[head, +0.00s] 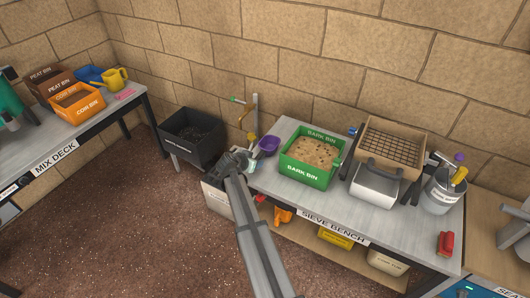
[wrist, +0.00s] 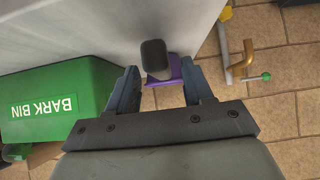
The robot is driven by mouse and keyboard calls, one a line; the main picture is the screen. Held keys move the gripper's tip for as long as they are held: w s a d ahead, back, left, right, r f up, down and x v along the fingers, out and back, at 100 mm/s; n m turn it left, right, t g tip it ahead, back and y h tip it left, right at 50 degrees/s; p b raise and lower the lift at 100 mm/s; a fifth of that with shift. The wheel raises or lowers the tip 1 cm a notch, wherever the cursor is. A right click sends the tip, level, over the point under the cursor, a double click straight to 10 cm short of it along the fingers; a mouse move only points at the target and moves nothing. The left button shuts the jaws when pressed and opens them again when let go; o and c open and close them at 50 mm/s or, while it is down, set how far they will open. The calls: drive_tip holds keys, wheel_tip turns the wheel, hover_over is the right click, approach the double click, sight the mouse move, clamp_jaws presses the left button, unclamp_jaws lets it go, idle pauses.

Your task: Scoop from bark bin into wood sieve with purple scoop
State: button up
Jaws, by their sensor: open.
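The purple scoop (head: 268,146) lies on the sieve bench at its left end, left of the green bark bin. In the wrist view the scoop's dark handle (wrist: 154,58) points toward my gripper (wrist: 163,85), with its purple bowl (wrist: 184,78) behind. My gripper is open, its fingers on either side of the scoop and apart from it. The green bark bin (head: 310,174) is full of brown bark and also shows at the left of the wrist view (wrist: 60,103). The wood sieve (head: 368,134), a wooden frame with a dark mesh, stands right of the bin above a grey tub.
A grey bucket (head: 440,191) with tools stands at the bench's right, near a red brush (head: 445,243). A brass tap (head: 246,112) rises at the wall behind the scoop. A black bin (head: 192,138) stands left of the bench. Bare bench (head: 285,199) shows in front of the bark bin.

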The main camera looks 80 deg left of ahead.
idle(0.3)
drive_tip(key=shift+x, duration=1.5)
drive_tip(key=shift+c, duration=0.2)
clamp_jaws()
drive_tip(key=shift+r, duration=0.1)
drive_tip(key=shift+r, duration=2.45)
